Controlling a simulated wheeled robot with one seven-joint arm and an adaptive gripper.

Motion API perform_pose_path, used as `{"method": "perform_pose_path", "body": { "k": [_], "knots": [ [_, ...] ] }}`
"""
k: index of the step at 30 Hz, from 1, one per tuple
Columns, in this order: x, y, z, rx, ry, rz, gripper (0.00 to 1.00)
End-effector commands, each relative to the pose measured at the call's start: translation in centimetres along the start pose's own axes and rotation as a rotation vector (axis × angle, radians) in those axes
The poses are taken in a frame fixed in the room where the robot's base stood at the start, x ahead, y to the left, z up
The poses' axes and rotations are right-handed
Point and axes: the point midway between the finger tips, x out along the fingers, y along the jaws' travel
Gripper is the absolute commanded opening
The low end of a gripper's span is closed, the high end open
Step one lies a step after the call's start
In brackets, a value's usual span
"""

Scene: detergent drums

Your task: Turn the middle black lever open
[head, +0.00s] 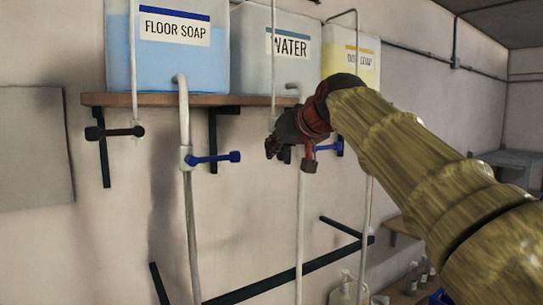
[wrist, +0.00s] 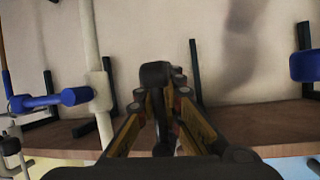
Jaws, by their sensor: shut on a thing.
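In the head view my gripper (head: 285,138) is at the thin pipe below the WATER tank (head: 292,50). It covers the middle black lever there, so the lever's angle cannot be told from that view. In the wrist view my gripper (wrist: 160,92) has its two fingers closed around the middle black lever (wrist: 155,74). The lever's rounded dark end shows between and just beyond the fingertips.
Left of my gripper are another black lever (head: 116,132) and a blue lever (head: 212,158). A further blue lever (head: 328,147) is close on its right. The wooden shelf (head: 160,100) and its dark brackets are just above. White pipes run down the wall.

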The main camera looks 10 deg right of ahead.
Motion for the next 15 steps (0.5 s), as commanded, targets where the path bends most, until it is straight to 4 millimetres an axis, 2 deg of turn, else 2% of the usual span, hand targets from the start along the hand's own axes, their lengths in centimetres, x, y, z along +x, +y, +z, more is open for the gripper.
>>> {"method": "perform_pose_path", "body": {
  "k": [15],
  "knots": [
    [0.13, 0.64, -0.05, -0.11, 0.02, 0.044, 0.0]
  ]
}}
